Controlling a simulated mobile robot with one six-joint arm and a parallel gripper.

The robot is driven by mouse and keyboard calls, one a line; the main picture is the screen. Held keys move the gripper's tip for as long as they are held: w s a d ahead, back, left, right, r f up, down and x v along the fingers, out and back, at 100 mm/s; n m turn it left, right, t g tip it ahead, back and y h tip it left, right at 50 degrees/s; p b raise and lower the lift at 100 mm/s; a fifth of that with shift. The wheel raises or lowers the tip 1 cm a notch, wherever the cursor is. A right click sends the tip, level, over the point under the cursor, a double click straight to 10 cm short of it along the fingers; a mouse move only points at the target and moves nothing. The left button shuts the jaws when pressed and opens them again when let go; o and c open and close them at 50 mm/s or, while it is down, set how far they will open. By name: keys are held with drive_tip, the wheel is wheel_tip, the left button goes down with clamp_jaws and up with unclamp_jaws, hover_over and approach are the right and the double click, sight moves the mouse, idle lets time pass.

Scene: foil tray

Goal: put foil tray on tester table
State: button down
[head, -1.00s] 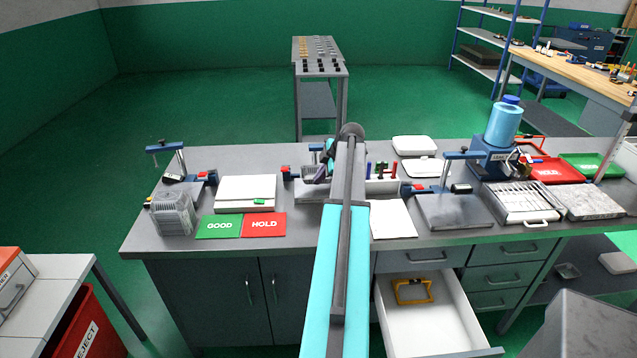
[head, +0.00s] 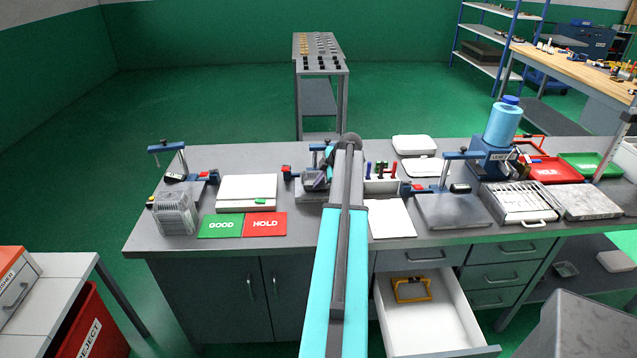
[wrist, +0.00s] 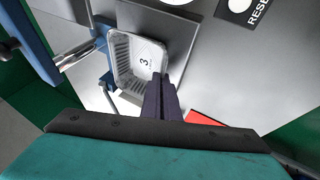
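The foil tray (wrist: 122,74), a silver ribbed tray marked "3", shows in the wrist view at the tips of my gripper (wrist: 161,80). My dark fingers are close together at its right wall and appear shut on it. The tray is over or on a grey plate beside a blue clamp; whether it touches the plate is unclear. In the head view my gripper (head: 319,180) is low over the middle tester table (head: 307,197), a small grey plate with a blue clamp. My arm hides part of that spot.
A white scale with a green tag (head: 247,190), a GOOD mat (head: 220,226) and a HOLD mat (head: 265,225) lie left. A pen holder (head: 382,185) and white sheet (head: 391,219) stand right. An open drawer (head: 425,325) juts out in front.

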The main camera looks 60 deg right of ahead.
drive_tip(key=shift+f, duration=0.2)
drive_tip(key=shift+f, duration=0.15)
drive_tip(key=c, duration=2)
unclamp_jaws()
drive_tip(key=shift+c, duration=0.2)
drive_tip(key=shift+r, duration=0.25)
drive_tip(key=shift+s+r+b, duration=0.35)
drive_tip(key=shift+r+b, duration=0.05)
drive_tip(key=shift+r, duration=0.05)
drive_tip(key=b+v, duration=0.3)
drive_tip(key=v, duration=0.7)
drive_tip(key=shift+r, duration=0.4)
drive_tip(key=shift+s, duration=0.15)
